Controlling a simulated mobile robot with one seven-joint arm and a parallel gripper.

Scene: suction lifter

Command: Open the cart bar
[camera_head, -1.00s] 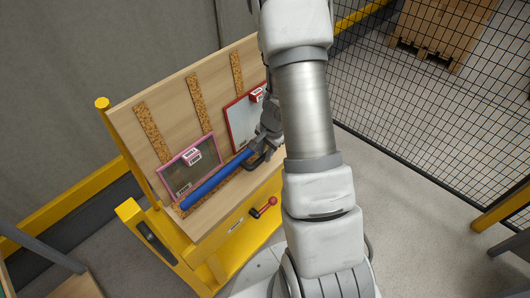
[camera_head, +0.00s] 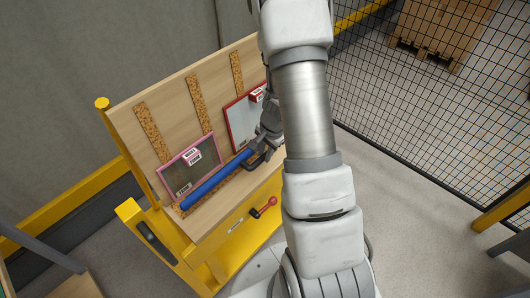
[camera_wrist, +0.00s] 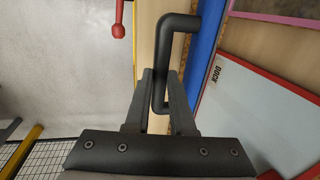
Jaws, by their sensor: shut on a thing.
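The cart has a yellow frame and a tilted wooden panel. The cart bar (camera_head: 216,181) is a long blue bar along the panel's lower edge, also seen in the wrist view (camera_wrist: 206,50). A black bent handle (camera_wrist: 165,40) joins it. My gripper (camera_wrist: 163,92) is shut on this black handle, with one finger on each side of its straight part. In the head view my gripper (camera_head: 259,155) is at the bar's right part, partly hidden by my arm.
A pink-framed panel (camera_head: 191,166) and a red-framed white panel (camera_head: 241,118) rest on the wooden board (camera_head: 170,90). A red-knobbed lever (camera_head: 264,207) sticks out of the cart's front. A black mesh fence (camera_head: 420,110) stands at right. Grey floor is clear between.

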